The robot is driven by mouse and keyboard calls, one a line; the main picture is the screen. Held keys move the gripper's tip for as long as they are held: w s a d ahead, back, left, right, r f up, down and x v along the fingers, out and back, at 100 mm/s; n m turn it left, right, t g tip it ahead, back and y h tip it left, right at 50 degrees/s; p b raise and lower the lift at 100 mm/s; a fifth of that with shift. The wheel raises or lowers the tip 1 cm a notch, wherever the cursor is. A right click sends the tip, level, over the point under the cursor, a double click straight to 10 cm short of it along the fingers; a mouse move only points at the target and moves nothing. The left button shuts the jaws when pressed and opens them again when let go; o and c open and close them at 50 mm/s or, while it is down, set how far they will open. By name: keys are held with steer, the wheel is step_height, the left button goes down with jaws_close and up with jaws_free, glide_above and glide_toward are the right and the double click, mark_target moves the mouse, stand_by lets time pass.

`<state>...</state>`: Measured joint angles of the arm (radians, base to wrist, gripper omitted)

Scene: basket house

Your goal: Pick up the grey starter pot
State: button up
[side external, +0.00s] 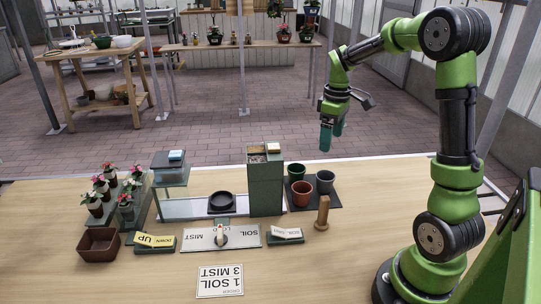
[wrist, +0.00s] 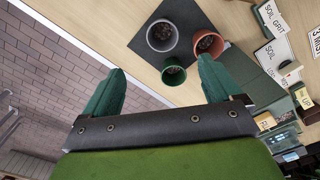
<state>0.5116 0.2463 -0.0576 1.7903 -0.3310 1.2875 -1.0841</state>
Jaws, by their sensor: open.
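The grey starter pot (side external: 325,181) stands on a dark square mat (side external: 328,202) at the right of the bench equipment. A terracotta pot (side external: 302,193) and a green pot (side external: 296,171) stand beside it on the same mat. In the wrist view the grey pot (wrist: 162,35) is farthest from my gripper, with the terracotta pot (wrist: 208,44) to its right and the green pot (wrist: 174,72) nearer. My gripper (side external: 332,137) is open and empty, pointing down above and behind the mat. Its two green fingers (wrist: 160,90) are wide apart in the wrist view, with no pot gripped.
A tall green box (side external: 265,185) stands left of the pots. A wooden peg (side external: 322,213) stands in front of them. Signs, a black dish (side external: 222,202), a brown tray (side external: 99,245) and potted flowers (side external: 95,205) fill the left. Bench right of the mat is clear.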

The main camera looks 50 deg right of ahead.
steer(key=n, duration=0.2)
glide_toward(325, 178)
steer(key=shift+n, duration=0.4)
steer(key=f, duration=0.5)
steer(key=shift+w+d+f, duration=0.1)
steer(key=shift+d+f, duration=0.2)
steer(key=shift+f, duration=0.1)
steer(key=shift+a+f, duration=0.15)
steer(key=shift+f, duration=1.2)
steer(key=shift+a+f, duration=0.15)
steer(key=shift+f, duration=1.2)
steer(key=shift+c, duration=0.3)
steer(key=c, duration=1)
steer(key=shift+c, duration=0.2)
steer(key=shift+r, duration=0.15)
